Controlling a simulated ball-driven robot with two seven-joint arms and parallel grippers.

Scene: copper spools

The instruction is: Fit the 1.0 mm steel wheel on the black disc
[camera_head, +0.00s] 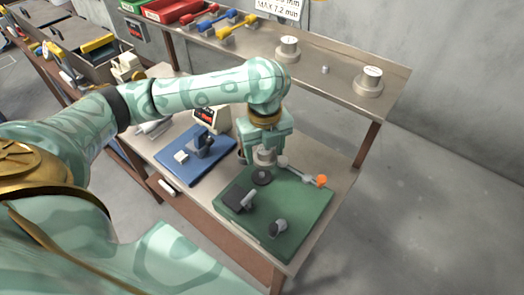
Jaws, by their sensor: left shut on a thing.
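My left gripper (265,147) points down over the green mat, shut on a grey steel wheel (265,158). The wheel is partly hidden by the fingers, and its label cannot be read. The black disc (261,177) lies on the green mat (300,215) just below the wheel in the picture. I cannot tell whether wheel and disc touch. My right gripper is out of view.
Two pale steel spools, one left (288,49) and one right (369,82), stand on the raised shelf with a small metal piece (325,69) between them. A lever with an orange knob (321,181), a black block (238,197) and a grey knob (278,227) sit on the green mat.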

